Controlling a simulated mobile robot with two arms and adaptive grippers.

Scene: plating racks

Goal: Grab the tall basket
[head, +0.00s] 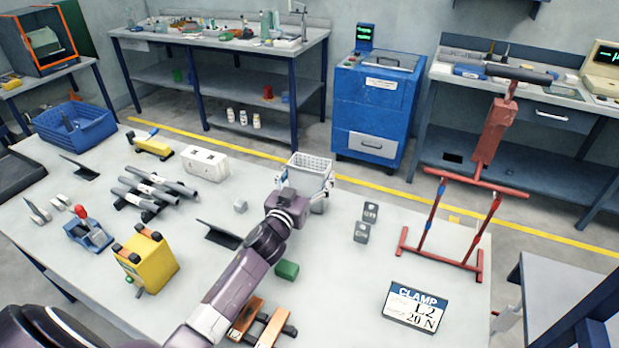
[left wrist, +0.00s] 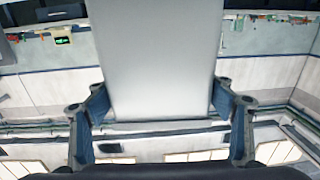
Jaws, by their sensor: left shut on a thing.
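The tall basket (head: 311,161) is pale grey with a gridded open top. It stands upright near the far edge of the table, and my left gripper (head: 305,186) is at its near side with a finger on each side. My gripper and wrist hide much of its lower part, so I cannot tell whether its base touches the table. In the left wrist view a smooth light grey wall of the basket (left wrist: 155,60) fills the space between the two blue fingers, which are shut on it. My right gripper is not in view.
On the table (head: 345,290), small grey blocks (head: 366,222) sit right of the basket and a green block (head: 287,270) lies nearer. A red stand (head: 480,200) rises at the right. A white box (head: 205,163) and grey tubes (head: 155,190) lie left.

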